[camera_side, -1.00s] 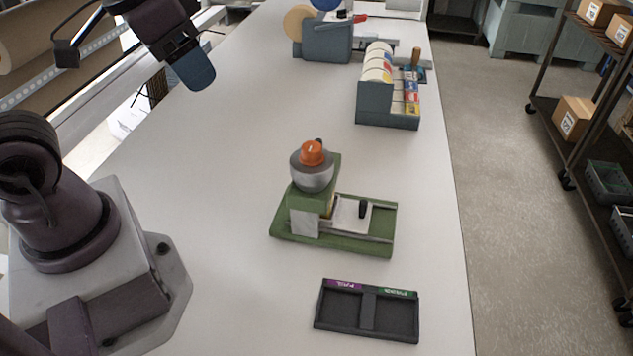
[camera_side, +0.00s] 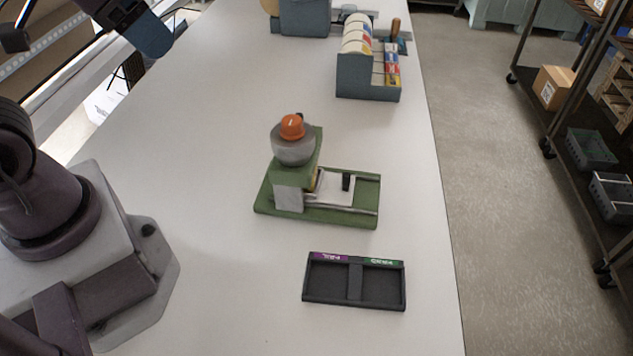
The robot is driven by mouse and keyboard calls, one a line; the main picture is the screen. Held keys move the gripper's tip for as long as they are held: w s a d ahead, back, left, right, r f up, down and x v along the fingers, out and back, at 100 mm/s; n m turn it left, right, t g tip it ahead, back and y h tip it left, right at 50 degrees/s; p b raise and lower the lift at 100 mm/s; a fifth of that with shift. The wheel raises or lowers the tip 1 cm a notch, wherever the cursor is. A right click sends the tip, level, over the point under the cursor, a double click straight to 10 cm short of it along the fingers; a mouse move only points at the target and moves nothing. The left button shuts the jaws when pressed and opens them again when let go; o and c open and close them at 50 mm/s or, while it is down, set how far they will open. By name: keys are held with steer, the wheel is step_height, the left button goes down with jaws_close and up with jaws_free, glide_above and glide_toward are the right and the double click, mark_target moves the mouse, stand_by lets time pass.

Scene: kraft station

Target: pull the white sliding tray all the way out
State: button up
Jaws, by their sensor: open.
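The white sliding tray (camera_side: 334,190) sits on rails on the green base (camera_side: 350,217) of a small device. A short black knob (camera_side: 346,182) stands up on the tray. The tray's left end is close to the green upright, which carries a grey round head with an orange cap (camera_side: 292,127). Part of the tray's left end is hidden by the upright. My arm shows at the upper left, well away from the device. The fingers of my gripper are outside the picture.
A black two-compartment bin (camera_side: 354,281) with purple and green labels lies in front of the device. A blue tape dispenser rack (camera_side: 368,88) stands behind it. The table's right edge is close by. The white tabletop left of the device is clear.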

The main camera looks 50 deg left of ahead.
steer(key=shift+f, duration=0.15)
steer(key=shift+c, duration=1)
steer(key=n+g+h, duration=0.2)
steer(key=n+g, duration=0.1)
steer(key=g, duration=0.6)
glide_above(348, 173)
steer(key=w+a, duration=0.2)
steer(key=a, duration=0.1)
step_height(348, 173, down, 20)
steer(key=shift+w+d+r+n, duration=0.5)
steer(key=shift+w+n, duration=0.4)
steer(key=shift+n, duration=0.3)
steer(key=shift+g, duration=0.3)
steer(key=x, duration=1.2)
steer(key=shift+f, duration=0.25)
steer(key=shift+d, duration=0.1)
jaws_close()
